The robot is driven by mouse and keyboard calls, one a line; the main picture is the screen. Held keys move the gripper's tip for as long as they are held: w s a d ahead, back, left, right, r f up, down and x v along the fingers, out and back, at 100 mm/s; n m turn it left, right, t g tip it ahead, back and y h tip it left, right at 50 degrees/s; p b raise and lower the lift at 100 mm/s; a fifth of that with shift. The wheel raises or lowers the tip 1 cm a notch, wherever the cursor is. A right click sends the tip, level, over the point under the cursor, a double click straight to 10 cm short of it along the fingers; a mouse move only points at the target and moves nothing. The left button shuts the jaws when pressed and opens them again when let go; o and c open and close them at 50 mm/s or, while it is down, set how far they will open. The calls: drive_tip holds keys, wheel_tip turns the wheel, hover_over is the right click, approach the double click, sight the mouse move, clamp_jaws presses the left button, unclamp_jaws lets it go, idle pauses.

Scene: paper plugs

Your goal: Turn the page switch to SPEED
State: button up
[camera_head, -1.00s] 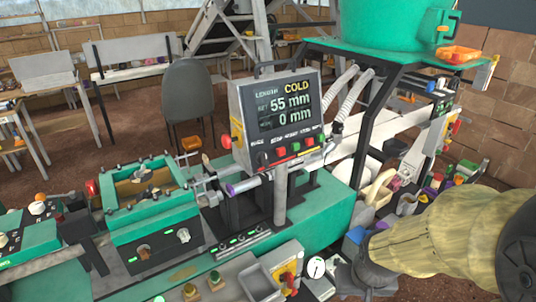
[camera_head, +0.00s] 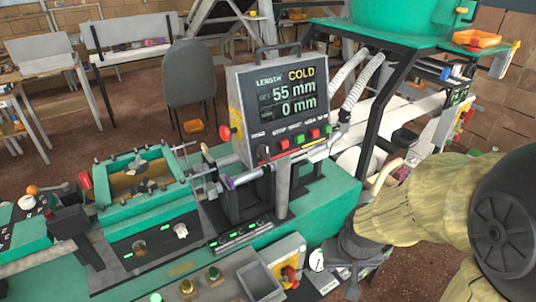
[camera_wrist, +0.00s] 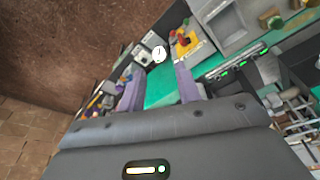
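The control panel (camera_head: 282,105) stands upright on a post above the green machine. Its screen (camera_head: 288,88) reads LENGTH and COLD, with 55 mm above 0 mm. A row of small controls sits below the screen. A dark knob (camera_head: 263,152) is at the left of that row, probably the page switch; its label and pointing direction are too small to read. My gripper (camera_wrist: 160,88) is open and empty in the wrist view, its two purple fingers apart over the green machine top. In the head view my arm is low at the right, away from the panel; the fingers are not clear there.
A red knob (camera_head: 225,133) sticks out from the panel's left side. White hoses (camera_head: 362,85) and a green table frame (camera_head: 385,40) stand at the right of the panel. A grey tray (camera_head: 260,281) and a yellow box with a red switch (camera_head: 291,274) are at the machine's front.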

drive_tip(key=w+a+r+n+t+y+p, duration=0.1)
drive_tip(key=w+n+t+p, duration=0.2)
drive_tip(key=w+p, duration=0.25)
drive_tip(key=w+a+r+n+t+y+p, duration=0.1)
drive_tip(key=w+n+t+y+p, duration=0.15)
drive_tip(key=w+p, duration=0.35)
drive_tip(key=a+r+n+t+y+p, duration=0.1)
drive_tip(key=a+r+t+y+p, duration=0.4)
drive_tip(key=r+p, duration=0.4)
drive_tip(key=shift+a+t+y, duration=0.25)
drive_tip(key=shift+t+y, duration=0.5)
drive_tip(key=shift+t, duration=0.1)
drive_tip(key=shift+a, duration=0.1)
